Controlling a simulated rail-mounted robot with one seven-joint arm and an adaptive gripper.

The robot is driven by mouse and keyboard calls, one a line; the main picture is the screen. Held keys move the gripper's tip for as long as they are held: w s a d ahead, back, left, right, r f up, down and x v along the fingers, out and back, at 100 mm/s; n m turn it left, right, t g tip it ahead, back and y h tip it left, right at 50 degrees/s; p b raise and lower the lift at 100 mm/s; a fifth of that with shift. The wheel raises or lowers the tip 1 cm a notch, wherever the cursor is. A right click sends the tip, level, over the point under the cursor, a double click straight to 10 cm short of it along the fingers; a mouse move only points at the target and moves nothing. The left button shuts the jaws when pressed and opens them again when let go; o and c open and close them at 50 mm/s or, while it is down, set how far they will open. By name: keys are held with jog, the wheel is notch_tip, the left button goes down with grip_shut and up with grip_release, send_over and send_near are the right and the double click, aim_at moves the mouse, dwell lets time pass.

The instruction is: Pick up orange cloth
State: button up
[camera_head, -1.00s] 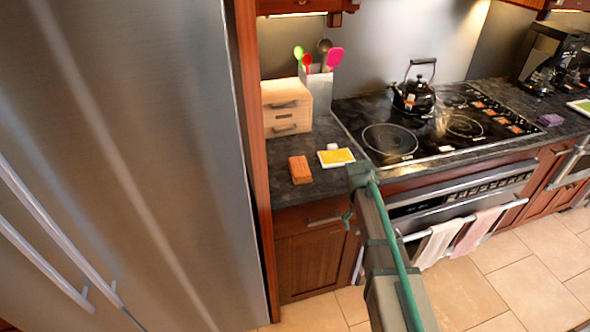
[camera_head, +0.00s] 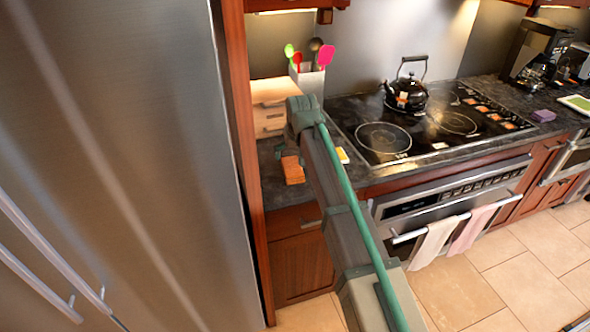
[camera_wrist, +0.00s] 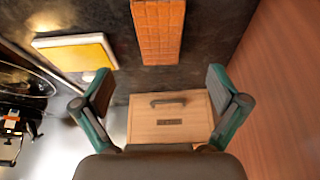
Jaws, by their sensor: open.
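The orange cloth (camera_head: 293,170) lies as a folded block on the dark counter, left of the yellow-topped item; my arm stands close beside it in the head view. In the wrist view the orange cloth (camera_wrist: 158,30) shows a grid texture and is cut off by the top edge. My gripper (camera_wrist: 161,88) is open and empty, with its fingers spread left and right. The cloth appears beyond the fingertips and between their lines, apart from both. In the head view the fingers are mostly hidden by my wrist.
A yellow-topped white item (camera_wrist: 78,50) lies beside the cloth. A small wooden drawer box (camera_wrist: 170,115) stands at the back of the counter, with a utensil holder (camera_head: 309,82) beside it. The stove with a kettle (camera_head: 405,95) is right; the fridge (camera_head: 120,160) is left.

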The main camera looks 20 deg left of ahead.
aim_at(292, 166)
jog(key=x, duration=0.3)
jog(key=shift+s+d+p+x, duration=0.1)
jog(key=shift+p+x, duration=0.65)
jog(key=shift+x, duration=0.55)
jog(key=shift+s+d+p+x, duration=0.15)
jog(key=shift+p+x, duration=0.55)
jog(key=shift+x, duration=0.65)
jog(key=shift+f, duration=0.15)
jog(key=c, duration=1.1)
jog(key=shift+c, duration=0.2)
